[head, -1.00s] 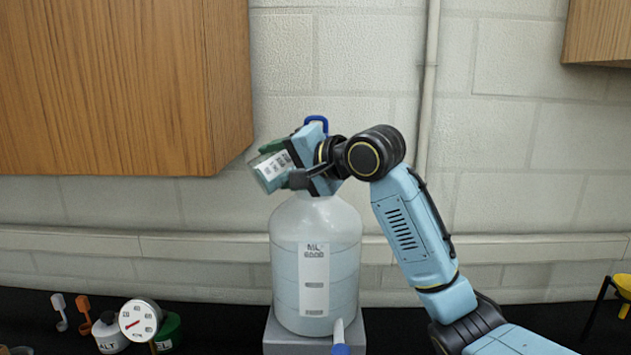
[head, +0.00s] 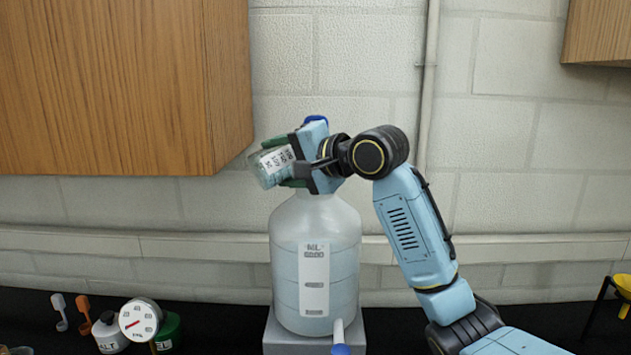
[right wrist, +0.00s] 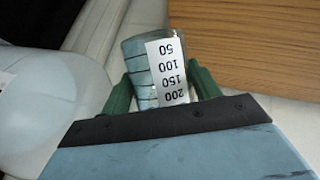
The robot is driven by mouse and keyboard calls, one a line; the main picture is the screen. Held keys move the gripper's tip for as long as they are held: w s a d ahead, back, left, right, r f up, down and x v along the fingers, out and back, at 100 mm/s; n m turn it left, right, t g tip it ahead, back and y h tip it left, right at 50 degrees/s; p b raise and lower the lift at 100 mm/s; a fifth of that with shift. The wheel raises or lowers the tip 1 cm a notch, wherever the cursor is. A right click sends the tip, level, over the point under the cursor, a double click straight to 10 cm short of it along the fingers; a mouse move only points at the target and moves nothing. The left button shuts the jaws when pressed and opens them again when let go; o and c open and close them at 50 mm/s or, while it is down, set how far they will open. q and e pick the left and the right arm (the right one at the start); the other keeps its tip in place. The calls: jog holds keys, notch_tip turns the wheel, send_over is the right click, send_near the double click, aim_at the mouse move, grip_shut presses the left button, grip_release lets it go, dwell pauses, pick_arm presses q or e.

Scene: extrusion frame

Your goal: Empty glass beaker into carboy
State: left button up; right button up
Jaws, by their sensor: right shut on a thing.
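The glass beaker (head: 270,163) has a white scale label and lies tilted far over above the carboy, its base end toward the left. My right gripper (head: 290,165) is shut on the beaker, with green fingers on both sides of it. In the right wrist view the beaker (right wrist: 150,65) sits between the two green fingers (right wrist: 160,88), and bluish content shows through the glass. The carboy (head: 343,260) is translucent, with a white label and bluish liquid inside; it stands upright on a grey block. Its mouth is hidden behind the gripper. My left gripper is not in view.
A dial gauge (head: 139,320), a white bottle (head: 108,335) and a green container (head: 170,330) stand at the lower left. A wooden cabinet (head: 120,90) hangs at upper left.

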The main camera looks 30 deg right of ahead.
jog(key=shift+w+d+r+m+y, duration=0.1)
jog(key=shift+d+r+m+y, duration=0.3)
jog(key=shift+d+m, duration=0.3)
dwell(0.6)
